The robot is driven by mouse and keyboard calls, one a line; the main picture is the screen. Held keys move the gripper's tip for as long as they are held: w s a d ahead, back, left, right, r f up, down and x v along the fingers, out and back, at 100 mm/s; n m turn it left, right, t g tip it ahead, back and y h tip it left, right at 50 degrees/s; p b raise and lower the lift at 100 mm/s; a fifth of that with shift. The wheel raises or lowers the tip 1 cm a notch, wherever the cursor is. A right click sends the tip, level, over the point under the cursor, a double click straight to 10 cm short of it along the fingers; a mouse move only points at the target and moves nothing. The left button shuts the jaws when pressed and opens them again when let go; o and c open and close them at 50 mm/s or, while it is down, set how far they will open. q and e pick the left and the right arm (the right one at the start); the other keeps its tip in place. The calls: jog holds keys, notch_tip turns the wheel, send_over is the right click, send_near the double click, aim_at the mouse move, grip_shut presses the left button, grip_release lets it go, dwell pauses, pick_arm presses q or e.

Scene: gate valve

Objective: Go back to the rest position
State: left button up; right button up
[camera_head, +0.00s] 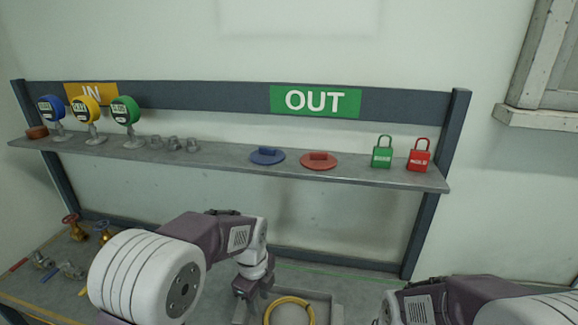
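My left arm comes in from the lower left and bends down past its white wrist. My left gripper (250,292) is a small dark shape pointing down at the left edge of a grey tray (335,297). Whether its fingers are apart is too small to tell, and I see nothing clearly held in it. A yellow ring (290,302) lies in the tray, to the right of this gripper, and the bottom edge of the picture cuts it off. My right arm shows at the bottom right, but its gripper is out of view.
A grey shelf (225,164) spans the back, with blue, yellow and green gauges (124,110) left, blue and red discs (318,160) mid-shelf, and green and red padlocks (419,155) right. Brass valves (74,228) and loose fittings (70,270) lie on the bench at left.

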pick_arm(q)
jog(key=s+a+f+n, duration=0.2)
jog(key=s+a+n, duration=0.3)
jog(key=n, duration=0.6)
jog(key=s+a+f+n+b, duration=0.1)
jog(key=s+a+f+n, duration=0.2)
jog(key=s+n, duration=0.6)
jog(key=a+n, duration=0.2)
jog(key=n, duration=0.1)
jog(key=shift+n+t, duration=0.3)
